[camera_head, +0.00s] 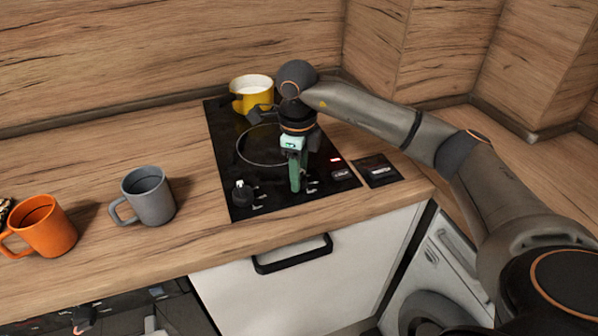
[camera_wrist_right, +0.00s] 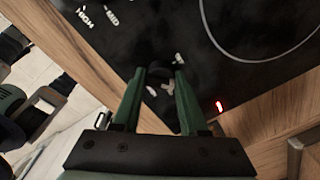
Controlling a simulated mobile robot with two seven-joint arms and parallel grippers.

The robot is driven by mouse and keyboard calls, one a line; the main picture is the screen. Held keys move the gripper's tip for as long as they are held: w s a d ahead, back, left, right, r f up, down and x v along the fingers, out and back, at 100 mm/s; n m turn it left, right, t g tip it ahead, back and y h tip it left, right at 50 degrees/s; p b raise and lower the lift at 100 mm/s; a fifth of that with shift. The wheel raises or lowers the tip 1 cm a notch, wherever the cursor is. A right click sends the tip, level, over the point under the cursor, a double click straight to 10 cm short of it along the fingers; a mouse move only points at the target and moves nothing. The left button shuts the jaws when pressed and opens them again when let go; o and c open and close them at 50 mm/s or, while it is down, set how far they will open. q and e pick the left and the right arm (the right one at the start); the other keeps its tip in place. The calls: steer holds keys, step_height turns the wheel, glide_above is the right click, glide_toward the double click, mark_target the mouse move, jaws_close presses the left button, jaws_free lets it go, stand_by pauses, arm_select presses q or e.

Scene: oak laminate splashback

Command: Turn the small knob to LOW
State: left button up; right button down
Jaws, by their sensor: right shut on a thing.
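The black hob (camera_head: 225,166) is set in the wooden worktop and has white printed marks by its front edge. My right gripper (camera_head: 296,188) points down at the front right of the hob, with its green fingers shut on the small knob. In the right wrist view the small dark knob (camera_wrist_right: 160,76) shows between the tips of my right gripper (camera_wrist_right: 160,82). The fingers hide much of it, and I cannot read its setting. White HIGH and MID labels show to the upper left there. My left gripper is not in view.
Another black knob (camera_head: 241,193) stands at the hob's front left. A yellow mug (camera_head: 250,98) stands at the hob's back. A grey mug (camera_head: 150,197) and an orange mug (camera_head: 45,228) stand on the worktop at left. A red light (camera_head: 336,160) glows right of my gripper.

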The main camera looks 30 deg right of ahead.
steer(key=shift+c, duration=2.3)
jaws_free()
steer(key=shift+r, duration=0.1)
arm_select(q)
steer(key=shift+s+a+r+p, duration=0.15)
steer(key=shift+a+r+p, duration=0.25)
steer(key=shift+p, duration=0.25)
arm_select(e)
step_height(320, 180, up, 12)
steer(key=shift+s+a+r, duration=0.15)
steer(key=shift+s+a, duration=0.05)
steer(key=shift+a, duration=0.05)
